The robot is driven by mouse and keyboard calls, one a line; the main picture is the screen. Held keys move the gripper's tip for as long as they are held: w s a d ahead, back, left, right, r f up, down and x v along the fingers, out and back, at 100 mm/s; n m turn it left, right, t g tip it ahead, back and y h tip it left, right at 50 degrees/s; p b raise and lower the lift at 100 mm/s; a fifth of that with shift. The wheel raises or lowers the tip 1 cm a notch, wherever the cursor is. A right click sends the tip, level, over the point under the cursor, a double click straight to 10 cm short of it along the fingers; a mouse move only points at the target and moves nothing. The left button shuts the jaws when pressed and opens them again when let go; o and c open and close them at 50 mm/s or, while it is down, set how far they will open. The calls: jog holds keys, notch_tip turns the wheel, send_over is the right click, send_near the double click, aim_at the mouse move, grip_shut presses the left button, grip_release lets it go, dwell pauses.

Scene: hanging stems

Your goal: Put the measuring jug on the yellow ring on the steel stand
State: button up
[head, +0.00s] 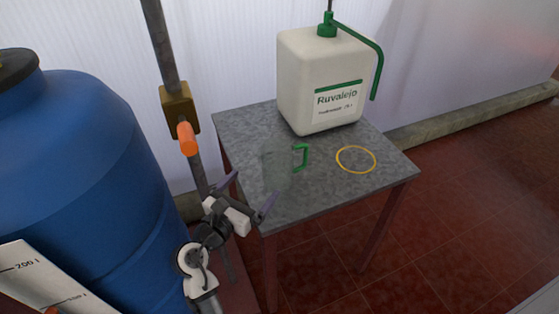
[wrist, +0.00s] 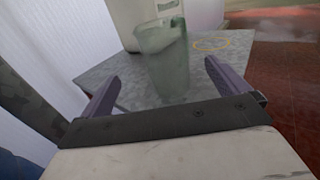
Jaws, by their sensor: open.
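The measuring jug (head: 278,169) is clear with a green handle on its right side. It stands upright on the steel stand (head: 310,207), left of the yellow ring (head: 356,159). The ring lies flat on the stand top and is empty. My gripper (head: 247,197) is open and empty, at the stand's left front edge, apart from the jug. In the wrist view the jug (wrist: 163,58) shows ahead, between the two spread fingers. The yellow ring (wrist: 212,44) shows behind it to the right.
A white canister (head: 322,80) with a green pump spout stands at the back of the stand. A blue barrel (head: 90,165) and a pipe with an orange-handled valve (head: 185,138) are on the left. The stand top right of the jug is clear around the ring.

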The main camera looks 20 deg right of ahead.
aim_at(267, 170)
jog(key=x, duration=0.6)
jog(key=shift+d+p, duration=0.15)
jog(key=shift+p, duration=0.25)
jog(key=shift+p+x, duration=0.6)
jog(key=shift+x, duration=2.35)
jog(key=shift+s+d+f, duration=0.15)
jog(key=shift+s+f, duration=0.05)
jog(key=shift+c, duration=0.3)
jog(key=shift+r, duration=0.1)
jog(key=c, duration=1.1)
